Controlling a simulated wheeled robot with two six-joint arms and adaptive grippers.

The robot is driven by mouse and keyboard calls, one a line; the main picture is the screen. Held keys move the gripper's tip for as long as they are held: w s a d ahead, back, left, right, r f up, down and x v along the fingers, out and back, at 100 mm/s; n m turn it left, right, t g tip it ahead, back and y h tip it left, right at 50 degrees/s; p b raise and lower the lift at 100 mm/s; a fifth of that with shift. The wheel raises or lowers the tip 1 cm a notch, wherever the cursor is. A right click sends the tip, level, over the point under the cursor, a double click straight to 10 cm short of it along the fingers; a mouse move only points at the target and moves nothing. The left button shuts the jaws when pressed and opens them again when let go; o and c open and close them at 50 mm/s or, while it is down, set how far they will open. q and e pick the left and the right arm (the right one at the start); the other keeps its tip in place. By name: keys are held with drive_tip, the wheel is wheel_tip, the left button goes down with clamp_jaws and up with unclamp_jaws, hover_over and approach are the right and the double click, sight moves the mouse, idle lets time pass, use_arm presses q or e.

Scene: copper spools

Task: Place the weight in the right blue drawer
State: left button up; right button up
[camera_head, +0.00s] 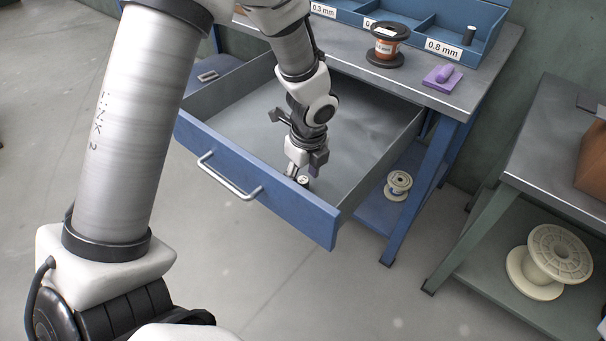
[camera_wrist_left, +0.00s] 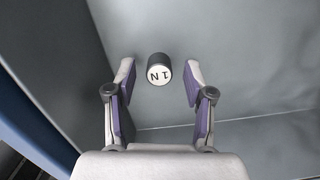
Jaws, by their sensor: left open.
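The weight (camera_wrist_left: 158,72) is a small dark cylinder with a white end face marked "1N". It shows in the left wrist view between the fingertips of my left gripper (camera_wrist_left: 159,85), with a gap on each side. In the head view my left gripper (camera_head: 299,175) points down inside the open blue drawer (camera_head: 240,180), near its front right, and the weight (camera_head: 304,180) shows just at its fingertips. The left gripper is open. The wrist view shows the weight over the grey drawer floor; whether it touches the floor is hard to tell. My right gripper is out of view.
The bench top (camera_head: 440,92) carries a copper spool (camera_head: 386,45), a purple object (camera_head: 443,75) and a blue compartment tray (camera_head: 430,25). A pale spool (camera_head: 398,185) sits on the lower shelf. Another bench with a large cream spool (camera_head: 550,262) stands right. The drawer floor is mostly clear.

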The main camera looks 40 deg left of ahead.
sight(307, 183)
use_arm(q)
wheel_tip(307, 183, up, 12)
drive_tip(key=d+p, duration=0.1)
drive_tip(key=p, duration=0.2)
drive_tip(key=shift+s+d, duration=0.15)
drive_tip(key=shift+s, duration=0.05)
